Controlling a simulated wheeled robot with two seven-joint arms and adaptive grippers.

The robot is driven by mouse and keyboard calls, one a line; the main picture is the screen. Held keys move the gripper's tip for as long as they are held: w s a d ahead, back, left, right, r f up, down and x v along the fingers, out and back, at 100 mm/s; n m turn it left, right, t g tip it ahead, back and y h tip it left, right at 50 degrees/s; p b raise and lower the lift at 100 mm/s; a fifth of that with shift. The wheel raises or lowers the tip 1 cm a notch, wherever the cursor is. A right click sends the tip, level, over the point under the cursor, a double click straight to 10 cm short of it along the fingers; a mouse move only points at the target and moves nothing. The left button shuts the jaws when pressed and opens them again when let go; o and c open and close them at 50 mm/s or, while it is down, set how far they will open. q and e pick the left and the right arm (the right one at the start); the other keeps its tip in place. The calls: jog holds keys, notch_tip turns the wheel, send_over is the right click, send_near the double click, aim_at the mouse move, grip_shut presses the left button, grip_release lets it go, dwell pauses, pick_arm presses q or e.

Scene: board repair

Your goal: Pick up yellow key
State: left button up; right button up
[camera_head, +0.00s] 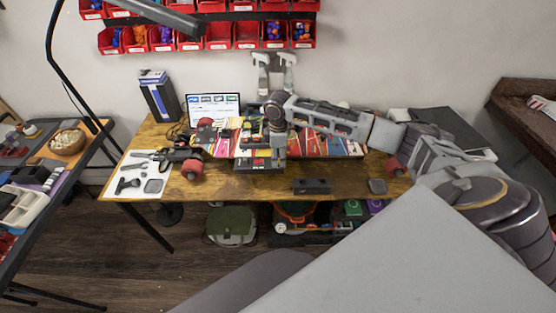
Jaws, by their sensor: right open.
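My right gripper (275,60) is at the end of the arm that comes in from the right. Its two light grey fingers are spread apart and point up, in front of the wall below the red bins. Nothing shows between them. I cannot make out a yellow key anywhere; at this size it may be too small or hidden behind my right arm. The wooden workbench (230,187) stands below, with colourful flat items (328,146) along its middle, partly covered by my arm. My left gripper is not in view.
Red bins (219,37) hang on the wall. A laptop screen (213,106) and a tall dark box (158,95) stand at the bench's back left. A white tool mat (145,176) lies at the left. A black block (312,186) sits near the front edge. A dark lamp arm crosses the upper left.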

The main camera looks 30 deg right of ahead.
jog(key=shift+f, duration=0.3)
jog(key=shift+c, duration=0.4)
grip_shut()
